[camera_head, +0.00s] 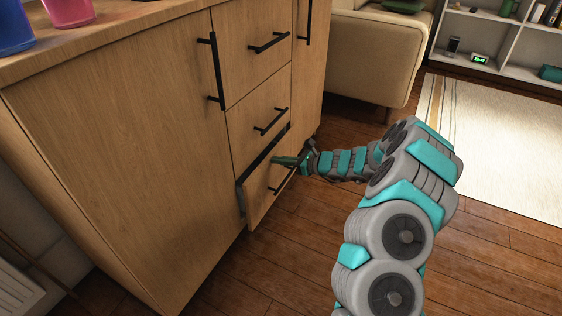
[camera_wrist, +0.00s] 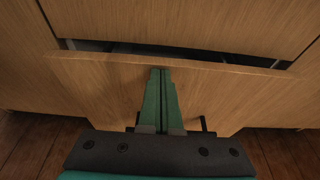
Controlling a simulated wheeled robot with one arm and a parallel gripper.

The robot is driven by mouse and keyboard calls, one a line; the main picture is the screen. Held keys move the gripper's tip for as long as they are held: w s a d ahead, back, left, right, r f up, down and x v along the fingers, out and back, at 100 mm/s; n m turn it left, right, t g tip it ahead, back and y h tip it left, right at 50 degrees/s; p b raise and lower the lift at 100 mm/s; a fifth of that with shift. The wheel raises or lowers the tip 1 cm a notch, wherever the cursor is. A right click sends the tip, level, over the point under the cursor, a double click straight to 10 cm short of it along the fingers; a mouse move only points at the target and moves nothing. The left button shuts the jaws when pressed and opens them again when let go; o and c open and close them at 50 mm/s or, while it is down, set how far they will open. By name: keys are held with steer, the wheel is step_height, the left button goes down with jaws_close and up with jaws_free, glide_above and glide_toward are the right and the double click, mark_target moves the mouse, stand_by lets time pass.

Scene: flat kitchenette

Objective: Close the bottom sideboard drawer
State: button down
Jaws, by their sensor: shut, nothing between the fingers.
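The wooden sideboard (camera_head: 130,130) stands at the left in the head view. Its bottom drawer (camera_head: 262,197) sticks out a little from the front, with a dark gap along its top edge. In the wrist view the bottom drawer front (camera_wrist: 105,88) fills the middle, and the gap shows above it. My gripper (camera_head: 276,160) is shut and empty, with its green fingertips (camera_wrist: 161,72) at the upper part of the drawer front. I cannot tell whether they touch it. The dark bar handle (camera_wrist: 203,124) is partly hidden behind my gripper.
The middle drawer (camera_head: 255,118) and top drawer (camera_head: 245,55) sit flush. A beige sofa (camera_head: 372,58) and a pale rug (camera_head: 495,140) lie beyond. The wooden floor (camera_head: 290,265) in front is clear.

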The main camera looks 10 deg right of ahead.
mark_target(270, 156)
steer(key=w+a, duration=0.2)
steer(key=a, duration=0.1)
steer(key=shift+w+a, duration=0.15)
steer(key=shift+a, duration=0.05)
steer(key=shift+w, duration=0.1)
steer(key=shift+r, duration=0.1)
steer(key=f+p+v, duration=0.1)
steer(key=p+v, duration=0.1)
steer(key=v, duration=1.2)
steer(key=s+a+r+n+g+y+p, duration=0.1)
steer(key=s+a+r+n+g+p, duration=0.3)
steer(key=s+a+r+n, duration=0.6)
steer(key=s+a+r+n+g+h, duration=0.2)
steer(key=s+a+r+n+g, duration=0.3)
steer(key=s+r, duration=0.5)
steer(key=s+d+r+n+g+h+p, duration=0.1)
steer(key=s+n+h, duration=0.2)
steer(key=s, duration=0.5)
steer(key=s+d+r+n+h+p, duration=0.1)
steer(key=s+d+n+h+p, duration=0.15)
steer(key=s, duration=0.55)
steer(key=s+d+r+n+h+p, duration=0.1)
steer(key=s+d+n+h, duration=0.3)
steer(key=s+d, duration=0.8)
steer(key=shift+r+h+p, duration=0.4)
steer(key=shift+r+h, duration=0.15)
steer(key=shift+h, duration=0.3)
